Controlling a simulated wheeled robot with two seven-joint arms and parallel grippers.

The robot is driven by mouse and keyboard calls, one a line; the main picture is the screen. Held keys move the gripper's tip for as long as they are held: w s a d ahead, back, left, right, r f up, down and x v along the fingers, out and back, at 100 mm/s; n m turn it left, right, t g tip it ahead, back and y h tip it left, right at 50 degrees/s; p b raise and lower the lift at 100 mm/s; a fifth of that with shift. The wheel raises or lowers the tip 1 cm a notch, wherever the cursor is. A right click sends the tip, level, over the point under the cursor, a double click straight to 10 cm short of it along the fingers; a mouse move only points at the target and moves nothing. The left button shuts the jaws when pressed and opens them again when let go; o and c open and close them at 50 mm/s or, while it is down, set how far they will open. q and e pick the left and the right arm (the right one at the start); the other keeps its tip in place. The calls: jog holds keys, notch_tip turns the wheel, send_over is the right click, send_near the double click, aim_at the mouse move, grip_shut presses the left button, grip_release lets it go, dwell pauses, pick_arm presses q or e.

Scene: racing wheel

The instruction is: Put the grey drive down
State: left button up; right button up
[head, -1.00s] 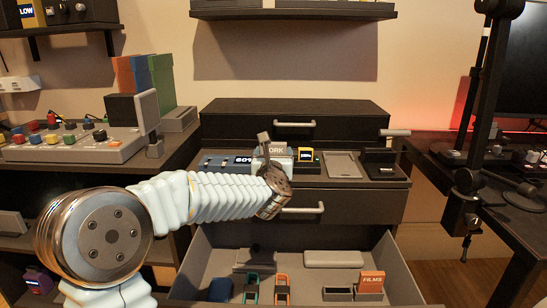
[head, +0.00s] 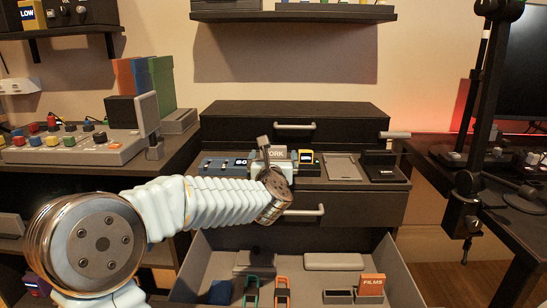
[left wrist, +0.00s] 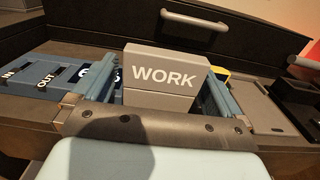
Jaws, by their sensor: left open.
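The grey drive (left wrist: 165,78), a box with a white WORK label, stands upright on the cabinet's top ledge. It also shows in the head view (head: 277,154), partly hidden behind my arm. My left gripper (left wrist: 155,85) is open, with one blue-grey finger on each side of the drive. A gap shows between the drive and the right finger; the drive's lower edge is hidden by the gripper body. My right gripper is not in view.
A blue unit with IN and OUT labels (left wrist: 45,78) is left of the drive. Below, an open drawer (head: 410,275) holds several small items.

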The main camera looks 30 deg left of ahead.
pick_arm(q)
jog(key=b+v, duration=0.1)
jog(key=v, duration=1)
jog(key=shift+d+f, duration=0.1)
